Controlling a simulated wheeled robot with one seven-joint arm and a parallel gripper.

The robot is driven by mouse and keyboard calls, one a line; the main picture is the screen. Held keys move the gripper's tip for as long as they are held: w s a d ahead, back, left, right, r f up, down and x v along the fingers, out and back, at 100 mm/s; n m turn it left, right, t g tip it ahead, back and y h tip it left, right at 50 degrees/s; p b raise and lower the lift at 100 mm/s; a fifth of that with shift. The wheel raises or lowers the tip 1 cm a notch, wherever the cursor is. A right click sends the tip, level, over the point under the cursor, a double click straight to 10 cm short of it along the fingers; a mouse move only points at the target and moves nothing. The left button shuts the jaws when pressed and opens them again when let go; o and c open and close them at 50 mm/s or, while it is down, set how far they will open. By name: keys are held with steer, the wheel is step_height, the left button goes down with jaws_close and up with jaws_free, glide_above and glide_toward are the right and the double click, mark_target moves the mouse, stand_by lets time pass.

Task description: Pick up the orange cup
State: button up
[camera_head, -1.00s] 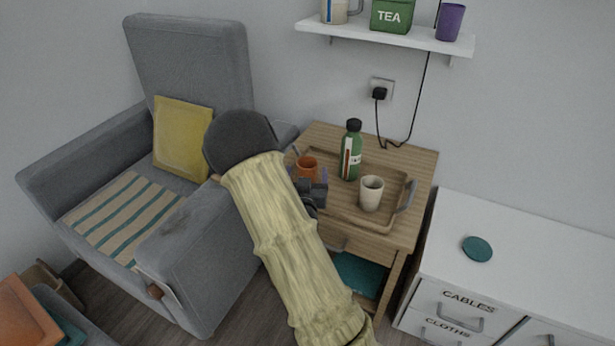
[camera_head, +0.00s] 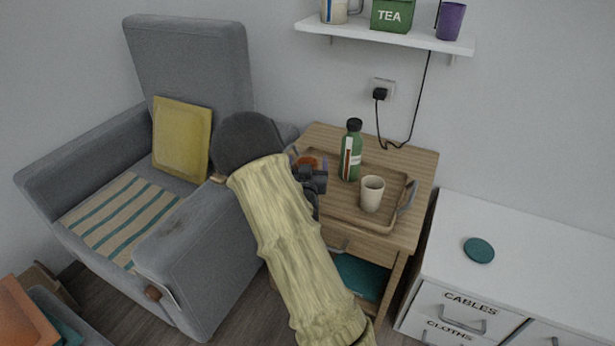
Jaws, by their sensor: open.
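The orange cup (camera_head: 312,161) stands on the left part of the wooden tray on the small wooden table. Only its upper part shows, because my gripper (camera_head: 309,172) is in front of it. My gripper is open and sits right at the cup. The fingers are small and partly hidden, so I cannot tell whether they are around the cup or touching it.
On the tray (camera_head: 364,219) stand a green bottle (camera_head: 351,155) and a cream cup (camera_head: 371,194), right of my gripper. A grey armchair (camera_head: 190,55) is close on the left. A white cabinet (camera_head: 530,250) with a teal disc (camera_head: 479,250) stands right.

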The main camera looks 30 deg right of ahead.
steer(key=c, duration=1.1)
steer(key=shift+c, duration=0.2)
step_height(320, 180, up, 10)
steer(key=p, duration=0.3)
steer(key=shift+p, duration=0.3)
